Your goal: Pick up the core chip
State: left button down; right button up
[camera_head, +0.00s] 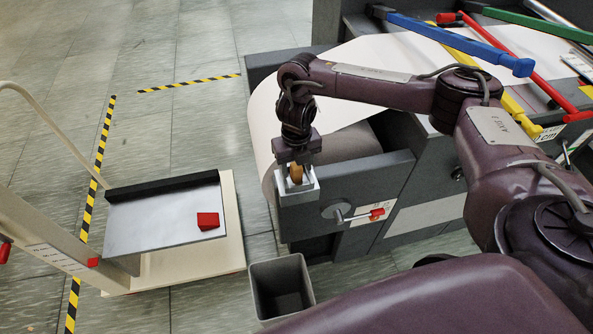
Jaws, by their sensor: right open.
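A small tan-brown piece (296,174), which looks like the core chip, stands upright in a white square holder (312,189) on the corner of the grey machine. My right gripper (296,165) points straight down over the holder, its jaws open and around or just above the top of the piece. I cannot tell whether a finger touches it. The lower part of the piece is hidden in the holder. My left gripper is not in view.
An open grey bin (281,288) stands on the floor below. A cart with a metal plate (160,222) and a red block (208,221) is at left.

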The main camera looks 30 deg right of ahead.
jog(key=c, duration=1.1)
jog(key=shift+o, duration=0.2)
jog(key=shift+r, duration=0.1)
